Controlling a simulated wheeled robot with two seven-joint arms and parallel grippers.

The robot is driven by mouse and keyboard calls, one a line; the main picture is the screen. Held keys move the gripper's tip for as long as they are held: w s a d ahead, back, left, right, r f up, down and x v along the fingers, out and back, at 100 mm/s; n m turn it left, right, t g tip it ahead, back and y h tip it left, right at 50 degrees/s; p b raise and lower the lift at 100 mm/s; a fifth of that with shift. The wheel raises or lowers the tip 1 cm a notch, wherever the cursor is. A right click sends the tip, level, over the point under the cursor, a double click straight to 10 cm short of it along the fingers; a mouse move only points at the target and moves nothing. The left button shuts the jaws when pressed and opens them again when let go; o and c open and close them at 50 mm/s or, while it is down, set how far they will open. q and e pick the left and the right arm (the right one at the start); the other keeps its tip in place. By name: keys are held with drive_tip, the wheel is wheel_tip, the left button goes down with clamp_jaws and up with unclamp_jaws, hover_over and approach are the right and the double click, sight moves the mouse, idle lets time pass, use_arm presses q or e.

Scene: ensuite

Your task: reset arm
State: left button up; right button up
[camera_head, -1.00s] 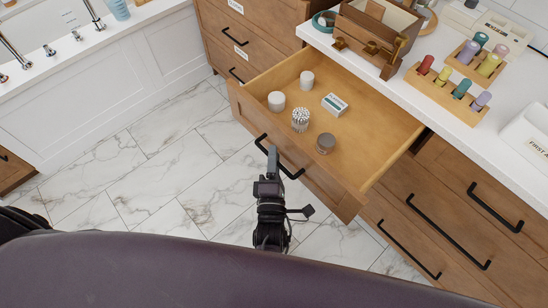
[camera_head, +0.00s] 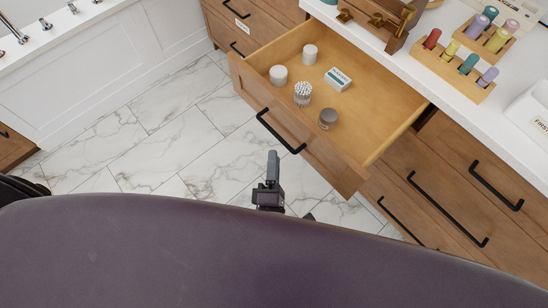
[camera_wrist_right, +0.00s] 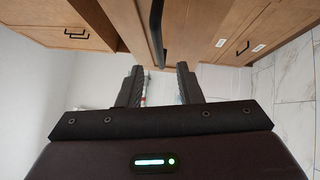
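My right gripper (camera_head: 272,158) shows from above in front of the open drawer (camera_head: 390,130), apart from its black handle (camera_head: 280,132). In the right wrist view its two fingers (camera_wrist_right: 160,82) stand apart with nothing gripped between them. The black handle (camera_wrist_right: 157,30) shows ahead of and above the fingertips there. My left gripper is out of view; only a dark part of my own body shows at the left edge of the head view.
The open drawer holds two white jars (camera_head: 279,75), a cotton swab holder (camera_head: 303,94), a small box (camera_head: 338,79) and a grey-lidded jar (camera_head: 328,118). The counter (camera_head: 420,70) bears bottles in wooden racks (camera_head: 452,72). Marble floor (camera_head: 150,140) is clear on the left.

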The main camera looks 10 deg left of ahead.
idle(0.3)
drive_tip(key=s+d+f+m+g+h+p, duration=0.15)
drive_tip(key=d+f+m+g, duration=0.3)
drive_tip(key=d+f, duration=0.65)
drive_tip(key=s+d+f+m+g+h+p, duration=0.1)
drive_tip(key=s+d+f+m+g, duration=0.3)
drive_tip(key=f, duration=1.2)
drive_tip(key=s+d+f+m+g+p, duration=0.1)
drive_tip(key=s+d+f+m+g, duration=0.4)
drive_tip(key=s, duration=0.5)
drive_tip(key=s+d+f+m+g+p, duration=0.1)
drive_tip(key=s+d+f+m+g, duration=0.4)
drive_tip(key=s+d, duration=0.4)
drive_tip(key=shift+s+d+f+m+h, duration=0.35)
drive_tip(key=shift+d+f+h, duration=0.05)
drive_tip(key=shift+d+h, duration=0.1)
